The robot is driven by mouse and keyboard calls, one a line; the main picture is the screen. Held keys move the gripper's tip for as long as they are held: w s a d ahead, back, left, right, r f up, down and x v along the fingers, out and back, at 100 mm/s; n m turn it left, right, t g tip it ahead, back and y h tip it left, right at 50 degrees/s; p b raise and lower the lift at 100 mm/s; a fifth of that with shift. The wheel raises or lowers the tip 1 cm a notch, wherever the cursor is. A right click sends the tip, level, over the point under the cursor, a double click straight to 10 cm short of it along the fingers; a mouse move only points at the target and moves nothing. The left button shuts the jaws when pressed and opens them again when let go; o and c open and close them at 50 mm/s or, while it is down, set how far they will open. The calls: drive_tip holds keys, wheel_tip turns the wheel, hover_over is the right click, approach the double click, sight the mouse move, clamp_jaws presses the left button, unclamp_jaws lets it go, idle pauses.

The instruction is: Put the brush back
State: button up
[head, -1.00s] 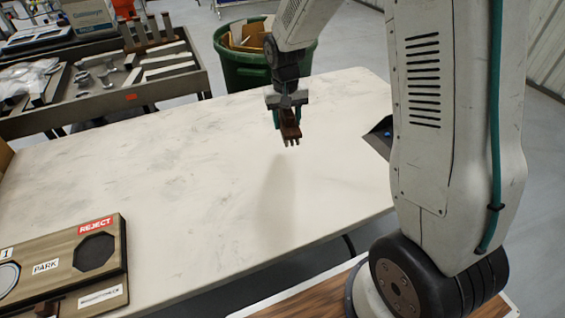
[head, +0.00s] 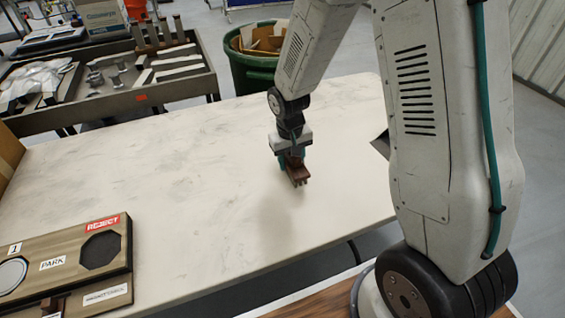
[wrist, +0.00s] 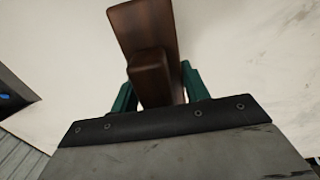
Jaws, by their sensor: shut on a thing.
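The brush (head: 295,172) is a dark brown wooden piece with short prongs or bristle tufts pointing down in the head view. My gripper (head: 291,157) is shut on it and holds it over the middle right of the white table. In the wrist view the brush (wrist: 150,45) shows as a brown wooden body between two green fingers (wrist: 155,88). A soft shadow lies on the table below it, so it appears to be above the surface. Its far end is partly hidden.
A board (head: 60,268) with PARK and REJECT labels and a dark octagonal recess lies at the table's lower left. The white table (head: 150,180) is otherwise mostly clear. A metal tray bench (head: 110,100) and a green bin (head: 250,75) stand beyond. A dark object (wrist: 12,95) shows at the wrist view's left.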

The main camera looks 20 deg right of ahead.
drive_tip(key=w, duration=0.1)
drive_tip(key=w+a, duration=0.1)
drive_tip(key=w, duration=0.1)
drive_tip(key=shift+w+a+f, duration=0.15)
drive_tip(key=shift+a, duration=0.05)
drive_tip(key=shift+f, duration=1.75)
drive_tip(key=shift+f, duration=0.1)
drive_tip(key=o, duration=1)
